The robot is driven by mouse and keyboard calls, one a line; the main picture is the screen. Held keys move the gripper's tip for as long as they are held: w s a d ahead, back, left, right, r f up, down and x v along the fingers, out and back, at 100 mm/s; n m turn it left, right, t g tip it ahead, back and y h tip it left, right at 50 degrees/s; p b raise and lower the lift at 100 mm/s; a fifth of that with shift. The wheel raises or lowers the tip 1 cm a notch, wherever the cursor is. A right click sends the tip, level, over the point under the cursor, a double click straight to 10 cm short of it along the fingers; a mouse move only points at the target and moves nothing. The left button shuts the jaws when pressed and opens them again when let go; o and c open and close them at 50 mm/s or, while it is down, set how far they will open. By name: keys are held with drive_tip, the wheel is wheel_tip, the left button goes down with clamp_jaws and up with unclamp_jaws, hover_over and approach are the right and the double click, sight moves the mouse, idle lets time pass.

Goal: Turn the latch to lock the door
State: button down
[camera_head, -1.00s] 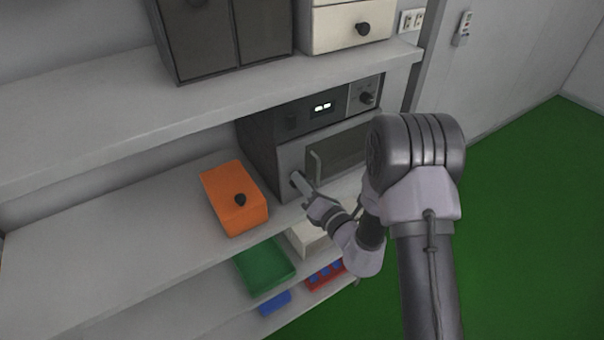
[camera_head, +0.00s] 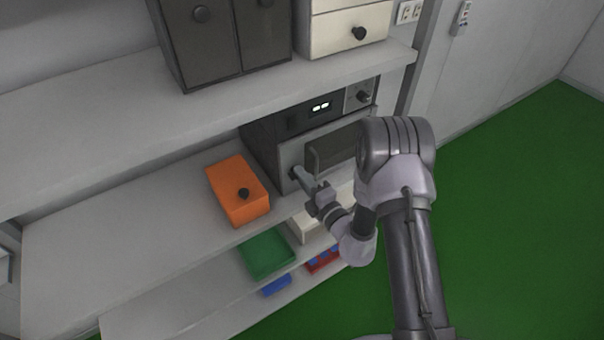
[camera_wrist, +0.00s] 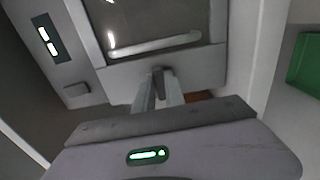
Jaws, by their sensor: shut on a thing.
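The oven-like appliance (camera_head: 291,124) stands on the middle shelf with its door closed, a dark window and a bar handle (camera_wrist: 155,44). The small latch (camera_wrist: 158,71) is at the door's edge, at the lower left of its front in the head view. My gripper (camera_head: 302,177) is at that corner. In the wrist view its two fingers (camera_wrist: 158,88) are closed around the latch, which is mostly hidden between the fingertips. I cannot tell the latch's exact angle.
An orange box (camera_head: 238,190) with a dark knob sits left of the appliance. The upper shelf (camera_head: 200,117) overhangs. Green floor (camera_head: 510,230) is open at right.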

idle(0.4)
drive_tip(key=c, duration=1.4)
unclamp_jaws()
drive_tip(key=v, duration=1.7)
drive_tip(key=shift+s+d, duration=0.15)
